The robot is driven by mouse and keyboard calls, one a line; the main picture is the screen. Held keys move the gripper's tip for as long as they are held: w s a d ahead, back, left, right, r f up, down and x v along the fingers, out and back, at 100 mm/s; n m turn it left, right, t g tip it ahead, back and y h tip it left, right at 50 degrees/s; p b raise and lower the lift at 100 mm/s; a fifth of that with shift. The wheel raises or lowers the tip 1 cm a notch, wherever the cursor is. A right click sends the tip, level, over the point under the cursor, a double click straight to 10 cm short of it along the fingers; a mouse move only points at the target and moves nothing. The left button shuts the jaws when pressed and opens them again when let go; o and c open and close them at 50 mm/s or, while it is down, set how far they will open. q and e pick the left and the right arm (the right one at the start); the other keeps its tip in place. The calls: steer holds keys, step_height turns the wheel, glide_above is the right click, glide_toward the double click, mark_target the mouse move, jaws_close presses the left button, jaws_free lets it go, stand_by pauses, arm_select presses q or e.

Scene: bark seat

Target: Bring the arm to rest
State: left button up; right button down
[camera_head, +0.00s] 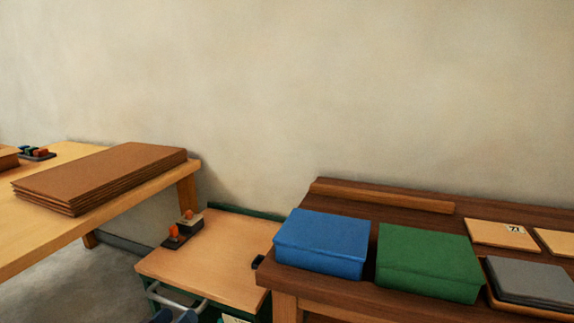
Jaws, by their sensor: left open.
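My right gripper is out of view.
A grey handle bar (178,295) is at the cart's near edge. Orange-knobbed blocks (174,238) stand on its left. A left table holds stacked brown boards (105,175). A dark right table holds a blue box (322,242), a green box (427,260) and a grey stack (530,280).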

arm_select(q)
steer(key=s+a+f+g+y+p, duration=0.1)
steer(key=s+f+g+y+p, duration=0.1)
steer(key=s, duration=1.6)
steer(key=s+a+f+m+g+y+p, duration=0.1)
steer(key=s+f+g+y+p, duration=0.2)
steer(key=s, duration=1.5)
steer(key=y+p, duration=0.2)
steer(key=shift+f+y, duration=0.15)
steer(key=shift+y, duration=0.15)
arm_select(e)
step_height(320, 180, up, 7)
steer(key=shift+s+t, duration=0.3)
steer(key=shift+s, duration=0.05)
arm_select(q)
steer(key=shift+a, duration=0.1)
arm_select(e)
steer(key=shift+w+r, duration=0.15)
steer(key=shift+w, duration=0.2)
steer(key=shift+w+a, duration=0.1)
